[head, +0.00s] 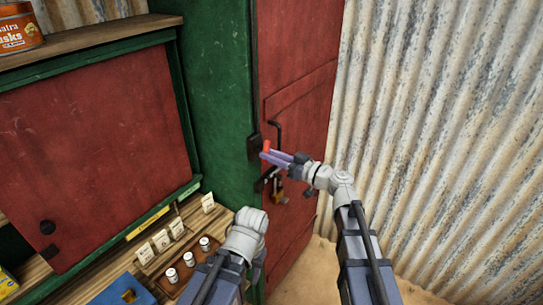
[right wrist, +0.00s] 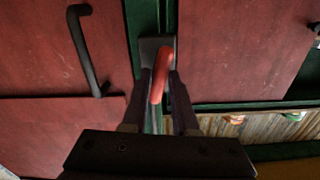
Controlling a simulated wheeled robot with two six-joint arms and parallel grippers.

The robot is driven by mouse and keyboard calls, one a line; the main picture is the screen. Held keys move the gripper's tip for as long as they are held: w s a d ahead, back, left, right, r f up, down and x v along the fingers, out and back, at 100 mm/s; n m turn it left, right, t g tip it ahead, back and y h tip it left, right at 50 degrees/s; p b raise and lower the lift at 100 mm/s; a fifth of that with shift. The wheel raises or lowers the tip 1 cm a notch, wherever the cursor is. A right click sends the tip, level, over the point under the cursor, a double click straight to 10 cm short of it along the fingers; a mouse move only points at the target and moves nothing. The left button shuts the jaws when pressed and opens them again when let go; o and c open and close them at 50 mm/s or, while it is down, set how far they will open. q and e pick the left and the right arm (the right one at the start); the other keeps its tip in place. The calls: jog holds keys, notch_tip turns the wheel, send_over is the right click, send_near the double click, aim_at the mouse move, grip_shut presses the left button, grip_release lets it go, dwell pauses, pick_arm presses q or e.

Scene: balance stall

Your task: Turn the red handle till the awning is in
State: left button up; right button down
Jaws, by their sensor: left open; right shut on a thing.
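The red handle (head: 267,146) sits at a dark plate (head: 254,147) on the green post beside the red door (head: 300,75). My right gripper (head: 270,156) is shut on it. In the right wrist view the red handle (right wrist: 160,76) stands slightly tilted between the two dark fingers of my right gripper (right wrist: 160,85). My left gripper (head: 248,236) is low in the head view, over the right end of the counter, away from the handle; its fingers are hidden. I see no awning in either view.
A black door pull (head: 277,135) and a brass padlock (head: 279,189) are close to my right gripper. A corrugated wall (head: 440,130) stands at right.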

jog(key=shift+r, duration=0.1)
jog(key=c, duration=0.8)
grip_release()
jog(key=shift+o, duration=0.2)
jog(key=v, duration=0.7)
jog(key=shift+s+d, duration=0.2)
jog(key=shift+d, duration=0.1)
